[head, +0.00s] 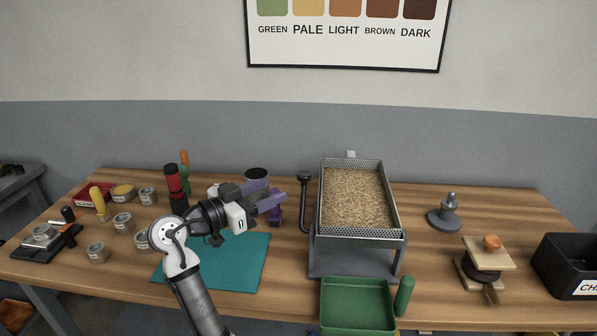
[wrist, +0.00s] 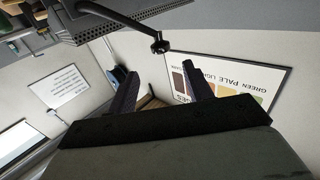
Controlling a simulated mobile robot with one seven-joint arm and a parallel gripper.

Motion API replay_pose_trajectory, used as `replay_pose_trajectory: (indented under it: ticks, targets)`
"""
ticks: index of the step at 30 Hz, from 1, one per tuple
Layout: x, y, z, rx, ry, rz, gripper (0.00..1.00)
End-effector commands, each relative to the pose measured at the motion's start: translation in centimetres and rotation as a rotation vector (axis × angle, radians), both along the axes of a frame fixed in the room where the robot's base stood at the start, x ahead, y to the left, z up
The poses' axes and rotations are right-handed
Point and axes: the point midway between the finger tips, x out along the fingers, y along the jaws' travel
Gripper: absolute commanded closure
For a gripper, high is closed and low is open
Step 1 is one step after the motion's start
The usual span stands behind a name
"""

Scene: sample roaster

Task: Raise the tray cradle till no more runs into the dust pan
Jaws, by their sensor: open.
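The tray cradle (head: 397,215) is a grey metal tray with perforated edges, filled with tan grains or beans, on a grey stand (head: 350,262) right of centre. The dust pan (head: 356,304), a green open pan with a green handle (head: 404,295), lies below its front edge. I see no stream falling into the pan. A dark crank-like lever (head: 304,200) with a knob rises at the cradle's left side. My gripper (head: 278,199) is open and empty, left of this lever, its purple fingers pointing right. The wrist view shows my fingers (wrist: 160,90) apart, with the lever's knob (wrist: 160,46) beyond them.
A teal mat (head: 245,262) lies under my arm. Several tins, a red-black grinder-like cylinder (head: 172,180) and a yellow-handled tool (head: 98,202) stand at left. A wood-topped device (head: 487,255), a grey weight-like piece (head: 448,214) and a black bin (head: 570,266) are at right.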

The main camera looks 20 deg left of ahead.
Motion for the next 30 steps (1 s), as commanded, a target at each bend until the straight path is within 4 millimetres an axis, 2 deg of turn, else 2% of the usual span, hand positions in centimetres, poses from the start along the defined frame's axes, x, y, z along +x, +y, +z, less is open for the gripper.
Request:
replay_pose_trajectory:
  ticks: [9,15,21,29,30]
  targets:
    - [6.0,-3.4,0.3,-0.003,0.003,-0.001,0.49]
    - [8.6,-4.8,0.2,-0.002,0.002,0.001,0.49]
    - [9.7,-5.3,0.0,-0.002,0.001,0.003,0.49]
    - [9.7,-5.3,0.0,-0.001,0.0,0.003,0.49]
    - [9.7,-5.3,0.0,-0.001,0.0,0.003,0.54]
